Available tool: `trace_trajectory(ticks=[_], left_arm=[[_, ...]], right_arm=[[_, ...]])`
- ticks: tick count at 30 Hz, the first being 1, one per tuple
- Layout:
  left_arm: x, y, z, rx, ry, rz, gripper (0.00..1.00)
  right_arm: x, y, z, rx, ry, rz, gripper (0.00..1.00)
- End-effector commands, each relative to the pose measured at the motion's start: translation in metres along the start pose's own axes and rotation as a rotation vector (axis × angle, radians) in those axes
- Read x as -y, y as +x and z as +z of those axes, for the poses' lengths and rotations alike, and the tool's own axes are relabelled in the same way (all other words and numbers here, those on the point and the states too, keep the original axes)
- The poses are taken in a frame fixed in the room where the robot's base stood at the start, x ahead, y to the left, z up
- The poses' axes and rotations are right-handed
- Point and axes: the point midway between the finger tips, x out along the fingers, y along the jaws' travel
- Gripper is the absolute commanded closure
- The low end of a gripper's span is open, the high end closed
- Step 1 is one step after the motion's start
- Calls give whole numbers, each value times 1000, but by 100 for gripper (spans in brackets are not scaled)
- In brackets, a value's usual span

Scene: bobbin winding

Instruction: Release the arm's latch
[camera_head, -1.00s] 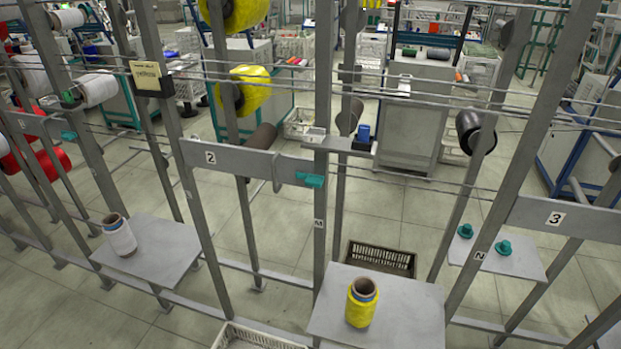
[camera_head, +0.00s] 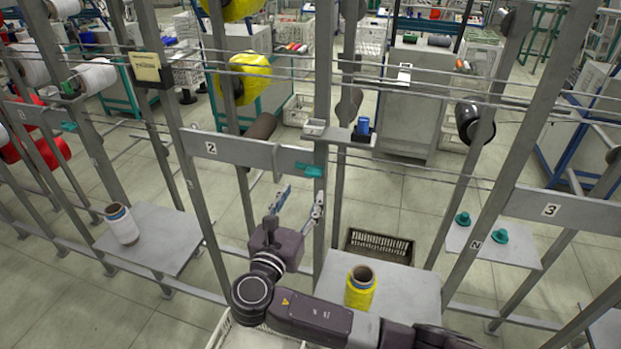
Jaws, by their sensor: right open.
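The arm with the number 2 plate (camera_head: 228,149) is a grey bar across the frame in the middle of the head view. A teal latch (camera_head: 308,170) sits at its right end, by the grey upright post. My right gripper (camera_head: 299,200) comes up from below, its two fingers spread and pointing up. It is empty, a little below the latch and apart from it in the picture. I cannot tell how far in depth the fingers are from the latch. My left gripper is not in view.
A white bobbin (camera_head: 121,224) stands on the left shelf (camera_head: 172,240). A dark crate (camera_head: 379,246) lies on the floor behind. Thin horizontal rods and upright posts crowd the space around the latch.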

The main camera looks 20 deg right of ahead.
Motion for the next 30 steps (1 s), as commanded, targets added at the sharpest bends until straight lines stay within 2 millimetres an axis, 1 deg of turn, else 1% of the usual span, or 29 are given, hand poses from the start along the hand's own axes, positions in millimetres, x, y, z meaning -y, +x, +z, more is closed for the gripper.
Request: trace_trajectory(ticks=[5,9,12,15,19,26,30], left_arm=[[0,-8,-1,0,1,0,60],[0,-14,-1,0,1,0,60],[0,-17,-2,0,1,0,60],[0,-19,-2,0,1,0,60],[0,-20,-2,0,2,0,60],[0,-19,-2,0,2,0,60],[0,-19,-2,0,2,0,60]], right_arm=[[0,23,4,5,-7,-3,52],[1,47,4,4,-6,-3,52],[0,60,2,2,-6,-2,52],[0,70,2,1,-3,0,52],[0,75,1,0,-2,0,52],[0,76,0,-1,-1,0,52],[0,76,0,-1,-1,0,68]])
